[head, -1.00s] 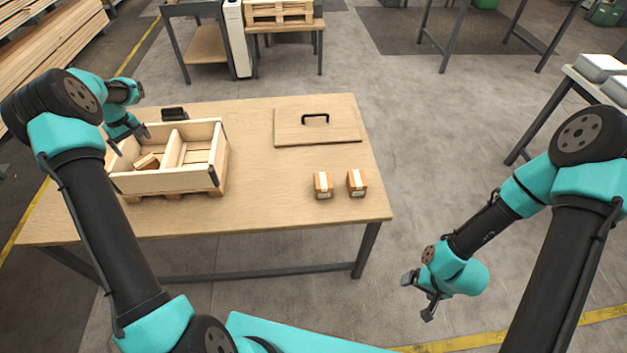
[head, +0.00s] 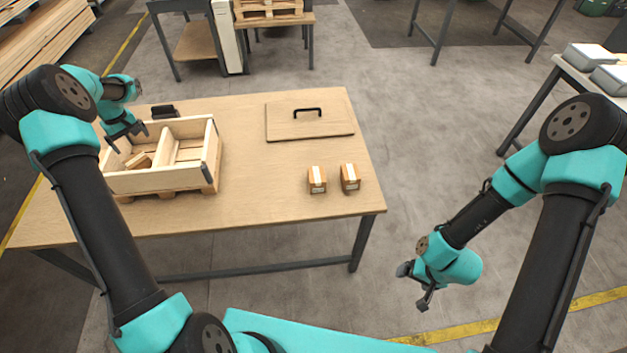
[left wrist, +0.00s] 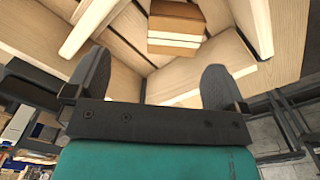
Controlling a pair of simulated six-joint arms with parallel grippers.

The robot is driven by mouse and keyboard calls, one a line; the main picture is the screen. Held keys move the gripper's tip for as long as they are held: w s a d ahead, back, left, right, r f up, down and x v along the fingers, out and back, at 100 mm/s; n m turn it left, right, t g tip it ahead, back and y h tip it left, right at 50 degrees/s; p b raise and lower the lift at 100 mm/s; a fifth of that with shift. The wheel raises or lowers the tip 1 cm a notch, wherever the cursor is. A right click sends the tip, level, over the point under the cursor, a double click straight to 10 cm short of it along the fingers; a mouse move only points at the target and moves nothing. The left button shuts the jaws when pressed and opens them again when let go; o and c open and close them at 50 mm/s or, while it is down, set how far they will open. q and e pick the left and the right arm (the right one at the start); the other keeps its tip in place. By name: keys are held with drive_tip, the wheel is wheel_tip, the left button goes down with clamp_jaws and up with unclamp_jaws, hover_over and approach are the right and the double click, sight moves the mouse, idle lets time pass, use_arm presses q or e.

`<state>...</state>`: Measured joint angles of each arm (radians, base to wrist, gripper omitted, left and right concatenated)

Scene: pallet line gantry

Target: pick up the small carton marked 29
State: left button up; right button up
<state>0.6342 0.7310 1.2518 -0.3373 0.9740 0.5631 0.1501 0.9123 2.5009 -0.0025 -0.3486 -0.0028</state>
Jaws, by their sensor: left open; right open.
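A small brown carton with a pale band (head: 138,160) lies in the left compartment of the wooden crate (head: 150,181). My left gripper (head: 129,140) is open over that compartment, at its back left. In the left wrist view the carton (left wrist: 175,24) appears ahead of the open, empty fingers (left wrist: 155,78), apart from them. Two more small cartons stand side by side on the table, a left one (head: 317,180) and a right one (head: 350,178). No number is readable on any carton. My right gripper (head: 413,287) is open and empty, off the table over the floor.
The crate has a divider and rests on a small pallet on the table (head: 255,205). A wooden lid with a black handle (head: 290,128) lies at the back right. A small black object (head: 164,111) sits behind the crate. The table's middle is clear.

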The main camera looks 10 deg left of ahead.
use_arm(q)
drive_tip(key=w+d+m, duration=0.4)
drive_tip(key=w+d, duration=0.1)
drive_tip(key=d, duration=0.4)
drive_tip(key=w+d+m, duration=0.3)
drive_tip(key=w+d, duration=0.1)
drive_tip(key=d, duration=0.5)
drive_tip(key=m, duration=1.9)
hover_over(316, 174)
drive_tip(key=shift+d+f, duration=0.1)
drive_tip(key=shift+d, duration=0.05)
wheel_tip(316, 174, down, 12)
drive_tip(key=shift+f, duration=0.15)
